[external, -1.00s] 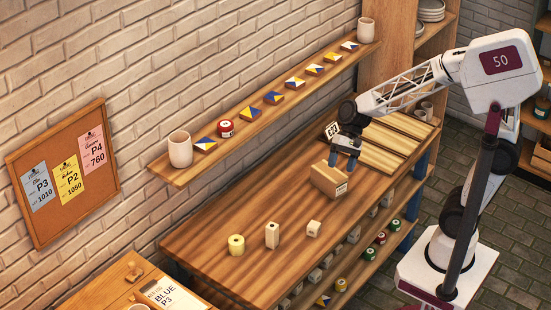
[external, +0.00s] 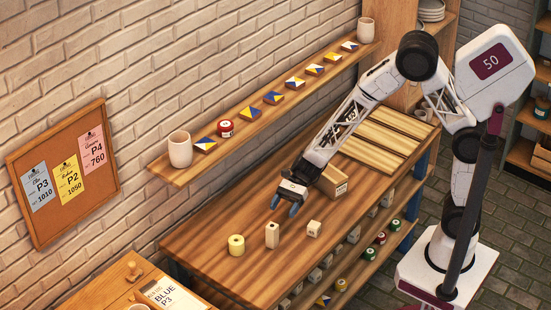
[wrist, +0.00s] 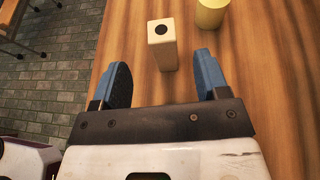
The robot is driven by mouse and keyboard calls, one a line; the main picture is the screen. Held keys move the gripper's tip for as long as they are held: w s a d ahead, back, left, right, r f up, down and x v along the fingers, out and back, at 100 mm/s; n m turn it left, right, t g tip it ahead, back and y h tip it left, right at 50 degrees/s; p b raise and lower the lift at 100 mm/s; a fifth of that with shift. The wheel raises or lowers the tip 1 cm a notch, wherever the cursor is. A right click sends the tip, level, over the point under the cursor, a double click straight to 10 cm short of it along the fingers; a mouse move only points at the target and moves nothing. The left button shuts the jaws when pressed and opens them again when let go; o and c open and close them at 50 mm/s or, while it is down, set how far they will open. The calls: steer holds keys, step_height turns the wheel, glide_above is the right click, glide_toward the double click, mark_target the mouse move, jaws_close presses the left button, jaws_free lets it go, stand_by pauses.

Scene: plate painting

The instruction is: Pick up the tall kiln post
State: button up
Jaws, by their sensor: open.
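The tall kiln post (external: 272,235) is a cream, square-sided block standing upright on the wooden bench. In the wrist view the tall kiln post (wrist: 162,48) shows a dark round hole in its top, and it stands ahead of my fingers, roughly in line with the gap between them. My gripper (external: 285,204) is above the bench, just behind and above the post in the external view. Its two blue fingers (wrist: 162,82) are spread apart with nothing between them.
A yellow cylinder (external: 236,245) stands left of the post, and a short cream block (external: 313,228) stands to its right. A cardboard box (external: 334,182) sits behind my gripper. The wall shelf (external: 172,175) holds cups and tiles. The bench's front left is clear.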

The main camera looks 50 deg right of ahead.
mark_target(272, 228)
steer(key=shift+w+a+f, duration=0.15)
steer(key=shift+a+f, duration=0.1)
steer(key=shift+x, duration=1.25)
steer(key=shift+a, duration=0.1)
steer(key=shift+f+x, duration=0.2)
steer(key=shift+x, duration=2.3)
steer(key=c, duration=1.1)
